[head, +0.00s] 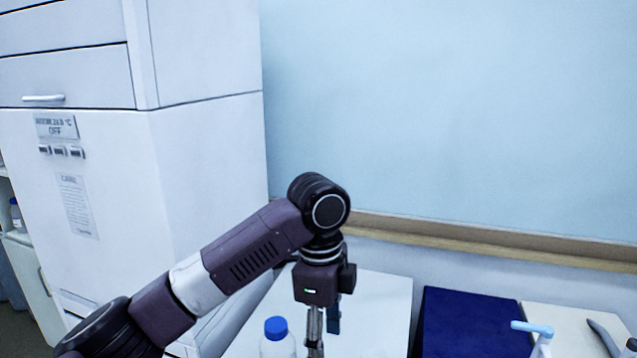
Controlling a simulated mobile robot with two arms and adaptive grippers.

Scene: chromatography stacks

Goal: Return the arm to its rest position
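My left arm comes in from the lower left, bends at a raised joint and points its gripper (321,330) down over a white worktop. The metal fingers show only in part, and the lower end is cut off by the picture's bottom edge. Whether it is open or shut, or holds anything, cannot be told. A clear bottle with a blue cap (276,328) stands just left of the gripper, with a small gap between them in the picture. My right gripper is not in view.
A tall white cabinet (205,190) stands at the left, close behind my arm. The white worktop (378,310) has bare room right of the gripper. Farther right are a dark blue panel (468,322), a white item with a light-blue top (532,328) and a dark curved object (604,338).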

